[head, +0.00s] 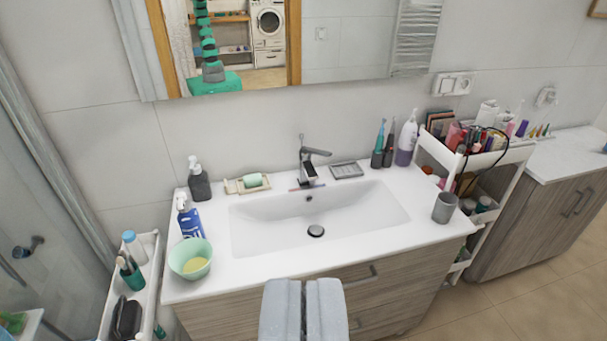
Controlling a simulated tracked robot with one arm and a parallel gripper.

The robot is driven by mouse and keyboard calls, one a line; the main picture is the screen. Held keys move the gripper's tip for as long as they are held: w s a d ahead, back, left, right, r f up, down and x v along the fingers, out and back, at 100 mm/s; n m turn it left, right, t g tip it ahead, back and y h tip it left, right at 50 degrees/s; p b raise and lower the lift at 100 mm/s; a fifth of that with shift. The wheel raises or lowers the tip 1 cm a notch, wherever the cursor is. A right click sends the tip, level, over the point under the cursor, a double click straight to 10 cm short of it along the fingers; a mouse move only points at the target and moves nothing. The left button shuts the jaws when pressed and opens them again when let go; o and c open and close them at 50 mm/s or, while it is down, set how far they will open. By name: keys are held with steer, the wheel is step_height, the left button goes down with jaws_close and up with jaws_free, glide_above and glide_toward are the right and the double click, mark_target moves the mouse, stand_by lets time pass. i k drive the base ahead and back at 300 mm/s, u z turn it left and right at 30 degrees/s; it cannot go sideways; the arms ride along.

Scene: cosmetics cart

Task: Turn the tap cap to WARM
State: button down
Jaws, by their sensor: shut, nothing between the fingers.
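A small red and blue marking (306,187) shows at the tap's base, too small to read. My gripper (304,287) is at the bottom middle of the head view, in front of the sink cabinet. Its two grey fingers are shut and empty, well apart from the tap.
A soap dish (248,184) and dark pump bottle (199,180) stand left of the tap. A grey tray (346,170) and electric toothbrushes (383,148) stand right. A green bowl (190,259) is front left, a grey cup (444,208) right. Loaded white carts (515,155) flank the sink.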

mark_target(302, 154)
steer(key=z, duration=0.15)
steer(key=i, duration=2.05)
steer(key=u, duration=0.25)
